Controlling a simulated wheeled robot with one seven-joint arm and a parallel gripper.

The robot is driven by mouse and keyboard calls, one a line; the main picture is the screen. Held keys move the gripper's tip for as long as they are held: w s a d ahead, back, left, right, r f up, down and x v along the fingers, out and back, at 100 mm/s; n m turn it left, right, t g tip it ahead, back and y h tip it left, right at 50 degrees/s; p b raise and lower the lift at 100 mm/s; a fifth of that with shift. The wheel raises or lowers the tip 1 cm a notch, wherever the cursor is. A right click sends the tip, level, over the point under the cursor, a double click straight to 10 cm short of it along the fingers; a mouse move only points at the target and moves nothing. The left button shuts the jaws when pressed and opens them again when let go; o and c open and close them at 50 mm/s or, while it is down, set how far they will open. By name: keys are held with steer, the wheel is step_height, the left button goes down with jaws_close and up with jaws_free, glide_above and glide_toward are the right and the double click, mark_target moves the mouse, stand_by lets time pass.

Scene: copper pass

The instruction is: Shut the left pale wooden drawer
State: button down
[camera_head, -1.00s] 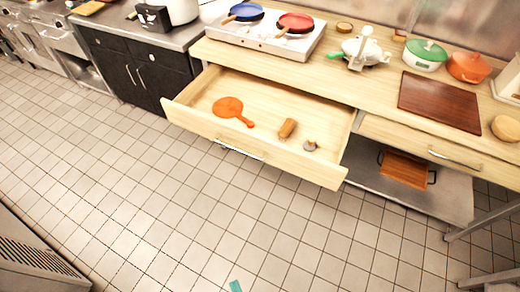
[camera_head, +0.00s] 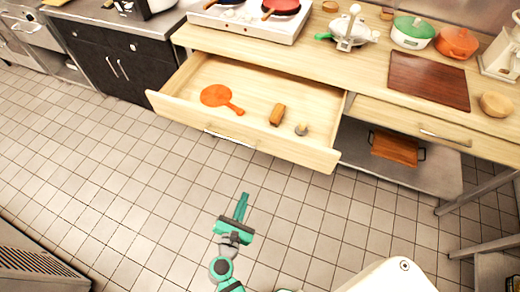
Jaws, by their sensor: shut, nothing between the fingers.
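The left pale wooden drawer (camera_head: 174,110) is pulled far out from under the counter. Its front carries a silver bar handle (camera_head: 229,138). Inside lie an orange round paddle-shaped item (camera_head: 216,96), a brown cylinder (camera_head: 277,115) and a small grey knob-like thing (camera_head: 301,129). My gripper (camera_head: 241,207) is teal and shut, with nothing between its fingers. In the picture it is below the drawer front, apart from it, over the tiled floor, with its fingers pointing toward the drawer.
The right drawer (camera_head: 410,125) is shut. The wooden counter (camera_head: 300,62) bears a stove (camera_head: 240,22), a dark cutting board (camera_head: 428,80), a green-lidded pot (camera_head: 411,33) and an orange pot (camera_head: 456,43). A lower shelf (camera_head: 430,173) holds a brown tray. The tiled floor before the drawer is clear.

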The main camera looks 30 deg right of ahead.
steer(key=w+d+r+n+h, duration=0.2)
steer(key=w+d+r+h, duration=0.15)
steer(key=r, duration=0.25)
glide_toward(264, 143)
steer(key=shift+n, duration=0.3)
steer(key=x, duration=0.6)
steer(key=shift+w+d, duration=0.15)
steer(key=shift+w, duration=0.05)
steer(key=shift+w, duration=0.1)
